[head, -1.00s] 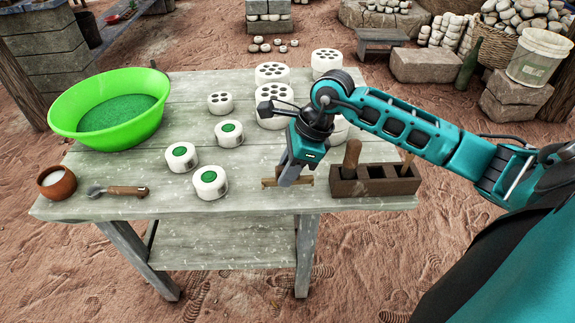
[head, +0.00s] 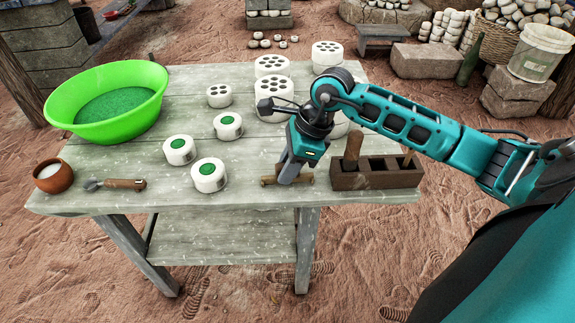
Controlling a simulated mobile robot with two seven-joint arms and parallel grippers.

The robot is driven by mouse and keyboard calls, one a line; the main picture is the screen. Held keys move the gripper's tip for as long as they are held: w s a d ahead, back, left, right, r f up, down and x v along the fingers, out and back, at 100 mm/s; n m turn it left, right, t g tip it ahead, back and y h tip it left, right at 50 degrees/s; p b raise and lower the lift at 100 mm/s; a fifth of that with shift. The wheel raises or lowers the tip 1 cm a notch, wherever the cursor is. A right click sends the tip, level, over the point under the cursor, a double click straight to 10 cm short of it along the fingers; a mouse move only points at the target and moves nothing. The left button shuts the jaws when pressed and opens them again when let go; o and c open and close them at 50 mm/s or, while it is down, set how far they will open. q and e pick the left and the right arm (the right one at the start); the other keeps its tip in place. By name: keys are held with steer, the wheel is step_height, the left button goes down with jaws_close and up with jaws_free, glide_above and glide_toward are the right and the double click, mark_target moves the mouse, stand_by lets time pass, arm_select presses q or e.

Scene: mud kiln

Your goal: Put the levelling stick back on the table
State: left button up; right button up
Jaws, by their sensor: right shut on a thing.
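The levelling stick (head: 268,181) is a short brown wooden piece near the front edge of the table (head: 240,203). My right gripper (head: 287,180) points down over it, with its fingers closed around the stick's middle. The stick is at or just above the tabletop; I cannot tell if it touches. The fingers and hand hide part of the stick. My left gripper is not in the view.
A dark wooden box (head: 376,181) with compartments and upright handles stands just right of the gripper. White cylinders (head: 209,175), some green-topped, stand left and behind. A green basin (head: 107,95), clay cup (head: 53,176) and wooden-handled tool (head: 115,184) lie left.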

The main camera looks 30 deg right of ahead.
steer(key=o, duration=1)
steer(key=shift+o, duration=0.2)
steer(key=o, duration=0.5)
steer(key=shift+r+p, duration=2.05)
steer(key=shift+r, duration=1)
